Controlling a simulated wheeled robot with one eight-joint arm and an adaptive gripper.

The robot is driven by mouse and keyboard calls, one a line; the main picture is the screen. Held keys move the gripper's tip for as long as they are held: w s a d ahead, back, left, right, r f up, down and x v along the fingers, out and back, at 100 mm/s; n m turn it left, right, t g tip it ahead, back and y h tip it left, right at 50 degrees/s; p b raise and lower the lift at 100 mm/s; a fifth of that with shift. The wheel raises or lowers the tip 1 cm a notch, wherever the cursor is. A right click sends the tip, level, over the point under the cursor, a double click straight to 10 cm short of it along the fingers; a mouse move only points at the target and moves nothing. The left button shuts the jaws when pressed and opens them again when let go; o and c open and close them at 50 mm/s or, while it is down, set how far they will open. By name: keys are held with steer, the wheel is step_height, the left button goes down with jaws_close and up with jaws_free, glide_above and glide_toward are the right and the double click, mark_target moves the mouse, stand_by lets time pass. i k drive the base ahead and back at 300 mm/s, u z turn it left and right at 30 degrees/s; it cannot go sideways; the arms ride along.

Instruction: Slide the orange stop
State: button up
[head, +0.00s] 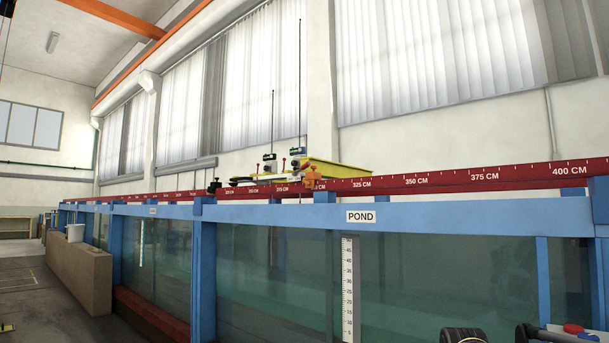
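The orange stop (312,176) sits on the dark red graduated rail (435,179) along the top of the flume, just left of the 325 CM mark. It partly covers the rail's lettering there. It looks small from here, and its finer shape is hard to make out. I cannot make out my gripper in this view. Only some dark and grey parts, seemingly of my own arm, show at the bottom right edge, well below and right of the stop.
A yellow tray (340,171) and instruments with thin upright rods stand behind the stop. A black clamp (214,187) sits further left on the rail. The blue frame (270,214) and glass wall run below.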

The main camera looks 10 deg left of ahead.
mark_target(313, 176)
steer(key=u, duration=1.85)
steer(key=k, duration=1.1)
steer(key=z, duration=1.05)
steer(key=i, duration=1.05)
steer(key=u, duration=0.05)
